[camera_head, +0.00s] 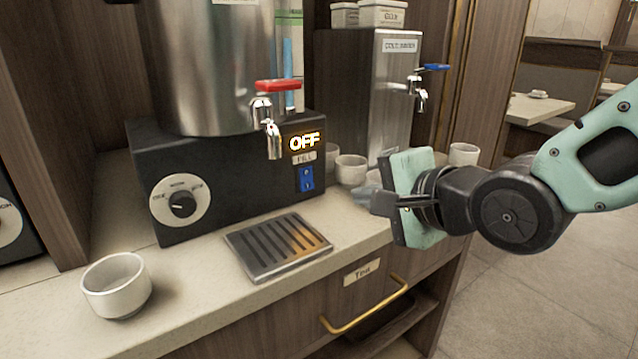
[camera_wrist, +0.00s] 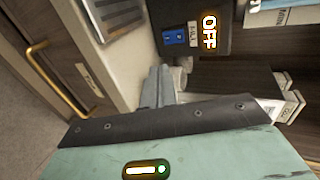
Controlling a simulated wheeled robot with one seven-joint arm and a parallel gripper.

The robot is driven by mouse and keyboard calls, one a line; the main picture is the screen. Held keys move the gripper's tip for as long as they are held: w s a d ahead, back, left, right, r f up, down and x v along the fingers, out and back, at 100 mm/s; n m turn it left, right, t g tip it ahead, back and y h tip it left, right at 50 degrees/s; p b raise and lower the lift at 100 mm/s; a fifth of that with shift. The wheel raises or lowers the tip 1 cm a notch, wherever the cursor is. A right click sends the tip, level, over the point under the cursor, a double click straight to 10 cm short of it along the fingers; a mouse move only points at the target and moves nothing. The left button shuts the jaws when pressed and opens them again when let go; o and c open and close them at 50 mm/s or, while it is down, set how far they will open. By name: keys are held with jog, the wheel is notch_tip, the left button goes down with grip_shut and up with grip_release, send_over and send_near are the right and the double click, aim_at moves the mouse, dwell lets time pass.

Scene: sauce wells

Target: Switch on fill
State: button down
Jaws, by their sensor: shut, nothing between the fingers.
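The fill switch (camera_head: 306,178) is a blue rocker on the front of the black base of the hot-water urn (camera_head: 230,170). A "FILL" label sits above it, and a lit display (camera_head: 304,141) reads "OFF". The switch also shows in the wrist view (camera_wrist: 174,38), rotated, with the display (camera_wrist: 209,27) beside it. My gripper (camera_head: 362,198) is shut and empty, in front of the counter and to the right of the switch, apart from it. Its closed fingers also show in the wrist view (camera_wrist: 158,88).
A drip tray (camera_head: 278,246) lies in front of the urn, and a white cup (camera_head: 117,285) stands at the left. Small cups (camera_head: 351,169) stand between the urn and the cold-water dispenser (camera_head: 375,95). The red-handled tap (camera_head: 270,120) juts out left of the switch. A drawer handle (camera_head: 365,310) projects below.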

jog(key=p+x, duration=0.1)
jog(key=p, duration=0.4)
jog(key=shift+w+a, duration=0.2)
jog(key=shift+w, duration=0.05)
jog(key=p, duration=0.2)
send_near(308, 187)
jog(key=x, duration=0.5)
jog(key=shift+f, duration=0.4)
jog(key=shift+w+a, duration=0.35)
jog(key=shift+w, duration=0.25)
jog(key=shift+f, duration=0.15)
jog(key=shift+w+f+b, duration=0.15)
jog(key=shift+f+b, duration=0.2)
jog(key=shift+b, duration=0.75)
jog(key=shift+a+r+p, duration=0.1)
jog(key=shift+r+p, duration=0.25)
